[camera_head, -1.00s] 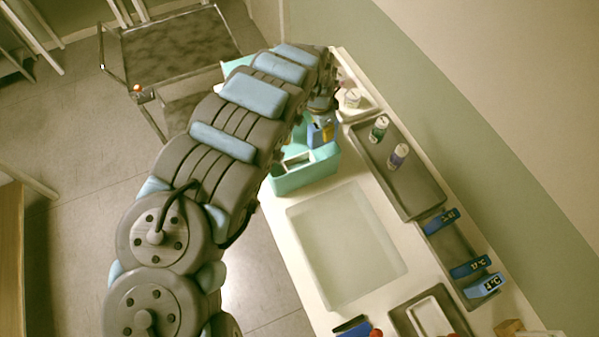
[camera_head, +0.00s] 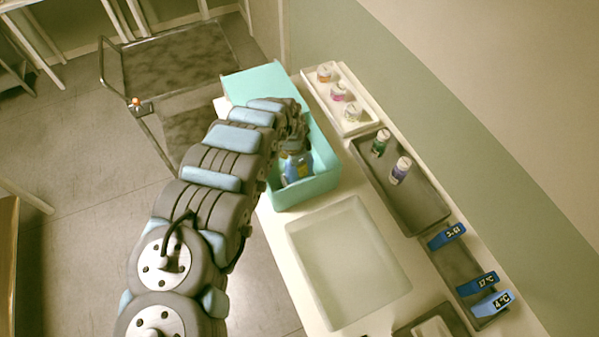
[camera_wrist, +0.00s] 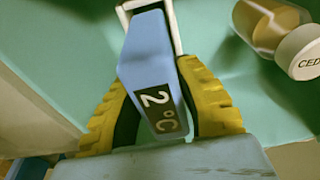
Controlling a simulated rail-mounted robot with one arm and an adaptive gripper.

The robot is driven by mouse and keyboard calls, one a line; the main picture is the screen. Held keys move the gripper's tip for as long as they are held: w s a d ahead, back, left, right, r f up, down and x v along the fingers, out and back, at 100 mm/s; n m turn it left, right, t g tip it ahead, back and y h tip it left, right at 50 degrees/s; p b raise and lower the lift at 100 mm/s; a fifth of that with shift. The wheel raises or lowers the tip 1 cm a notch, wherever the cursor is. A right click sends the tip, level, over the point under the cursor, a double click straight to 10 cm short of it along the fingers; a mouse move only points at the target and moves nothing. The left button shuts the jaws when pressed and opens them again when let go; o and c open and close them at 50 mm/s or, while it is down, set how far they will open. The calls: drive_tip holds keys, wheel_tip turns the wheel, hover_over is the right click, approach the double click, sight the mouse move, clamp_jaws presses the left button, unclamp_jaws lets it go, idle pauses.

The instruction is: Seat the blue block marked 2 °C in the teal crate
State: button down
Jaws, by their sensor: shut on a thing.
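The teal crate (camera_head: 308,192) stands on the white table with its lid open at the back. The blue block marked 2 °C (camera_wrist: 148,62) is held between the yellow fingers of my gripper (camera_wrist: 158,105), label towards the wrist camera. In the head view, my gripper (camera_head: 294,152) and the blue block (camera_head: 297,171) are at the crate's opening, inside its rim outline. A white frame (camera_wrist: 176,30) surrounds the block's far end in the wrist view. I cannot tell how deep the block sits in it. My arm hides part of the crate.
An amber jar (camera_wrist: 268,25) with a white cap lies beside the block in the wrist view. A white tray (camera_head: 372,126) holds several small jars. A grey tray (camera_head: 418,205) holds two bottles. Other blue blocks (camera_head: 446,236) lie right. An empty pale tray (camera_head: 348,262) stands in front.

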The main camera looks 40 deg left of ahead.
drive_tip(key=shift+f, duration=1.95)
drive_tip(key=shift+f+b, duration=0.35)
drive_tip(key=shift+f, duration=0.05)
drive_tip(key=c, duration=0.8)
unclamp_jaws()
drive_tip(key=shift+c, duration=0.2)
drive_tip(key=shift+s+r, duration=0.15)
drive_tip(key=shift+r, duration=0.45)
drive_tip(key=shift+r+p, duration=0.3)
drive_tip(key=shift+r, duration=0.6)
drive_tip(key=shift+s+r, duration=0.1)
drive_tip(key=shift+r, duration=0.2)
drive_tip(key=shift+a+r, duration=0.15)
drive_tip(key=shift+r, duration=0.8)
drive_tip(key=shift+s+a+r+p, duration=0.1)
drive_tip(key=shift+s+r+p, duration=0.1)
drive_tip(key=shift+r, duration=1)
drive_tip(key=shift+s+a+r+p, duration=0.1)
drive_tip(key=shift+s+r+p, duration=0.15)
drive_tip(key=shift+r, duration=0.95)
drive_tip(key=shift+s+r+p, duration=0.15)
drive_tip(key=shift+r+p, duration=0.05)
drive_tip(key=shift+r, duration=1)
